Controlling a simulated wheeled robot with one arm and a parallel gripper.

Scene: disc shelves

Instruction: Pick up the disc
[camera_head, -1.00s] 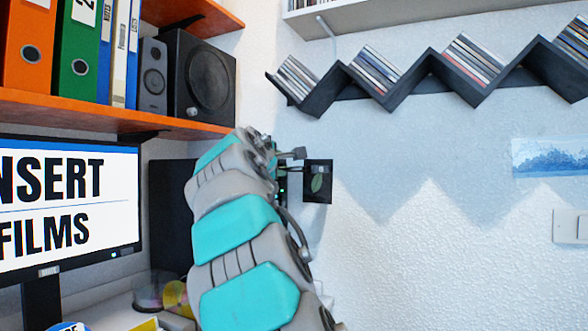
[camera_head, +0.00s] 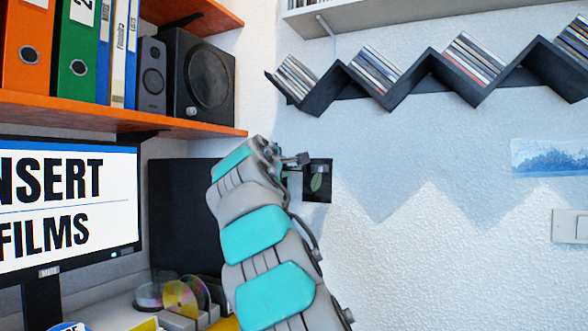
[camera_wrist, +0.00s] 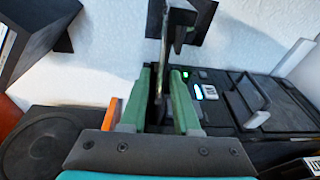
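A shiny, rainbow-tinted disc (camera_head: 181,299) stands upright among grey holders on the desk in the head view. A clear round disc or case (camera_head: 153,291) is beside it. My gripper (camera_wrist: 163,75) shows in the wrist view with two green fingers apart. A thin, dark, edge-on piece (camera_wrist: 161,60) shows in line with the gap between them; I cannot tell what it is or whether it touches the fingers. In the head view my arm reaches up toward a small black square plate (camera_head: 318,180) at the wall, and the gripper's fingers are mostly hidden.
An orange shelf (camera_head: 130,118) with binders and speakers is above the monitor (camera_head: 70,205). A black zigzag rack (camera_head: 400,88) of cases hangs on the wall. A black device with green lights (camera_wrist: 265,100) lies beyond my fingers.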

